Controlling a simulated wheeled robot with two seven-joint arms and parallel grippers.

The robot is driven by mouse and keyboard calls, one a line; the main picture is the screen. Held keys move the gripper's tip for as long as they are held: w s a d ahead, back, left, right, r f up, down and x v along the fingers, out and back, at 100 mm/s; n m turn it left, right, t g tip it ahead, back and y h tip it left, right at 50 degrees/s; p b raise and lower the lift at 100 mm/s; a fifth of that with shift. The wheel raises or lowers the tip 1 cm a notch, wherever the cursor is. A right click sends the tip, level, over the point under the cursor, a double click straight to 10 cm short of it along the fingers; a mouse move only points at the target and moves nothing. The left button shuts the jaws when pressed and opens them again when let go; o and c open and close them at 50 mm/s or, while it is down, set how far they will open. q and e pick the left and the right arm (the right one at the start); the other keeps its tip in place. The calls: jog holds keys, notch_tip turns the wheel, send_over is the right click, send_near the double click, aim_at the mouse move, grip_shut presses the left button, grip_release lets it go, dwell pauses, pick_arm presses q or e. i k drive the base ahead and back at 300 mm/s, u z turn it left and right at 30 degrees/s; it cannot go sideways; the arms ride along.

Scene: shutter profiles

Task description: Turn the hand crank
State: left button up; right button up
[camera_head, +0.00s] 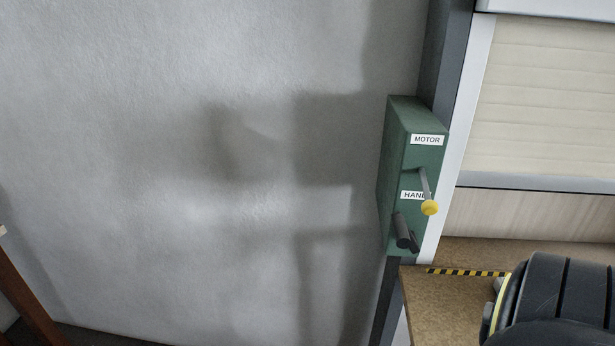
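A green box (393,150) is mounted on the dark upright beside the shutter. It bears a "MOTOR" label (427,140) above and a partly covered "HAND" label (409,195) below. A thin lever with a yellow knob (429,208) points down toward the "HAND" label. The hand crank (403,230), with a dark cylindrical grip, is on the lower front of the box. Nothing touches the crank or the lever. A dark rounded part of my own body fills the lower right. Neither gripper's fingers can be seen.
A cream slatted shutter (548,95) hangs at the right, partly raised over a brown counter (430,300). The counter has a yellow and black striped strip (465,273). A bare grey wall (180,150) fills the left. A brown wooden piece (25,300) stands at lower left.

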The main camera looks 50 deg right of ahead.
aim_at(405, 238)
jog(key=i, duration=1.9)
jog(key=z, duration=4.15)
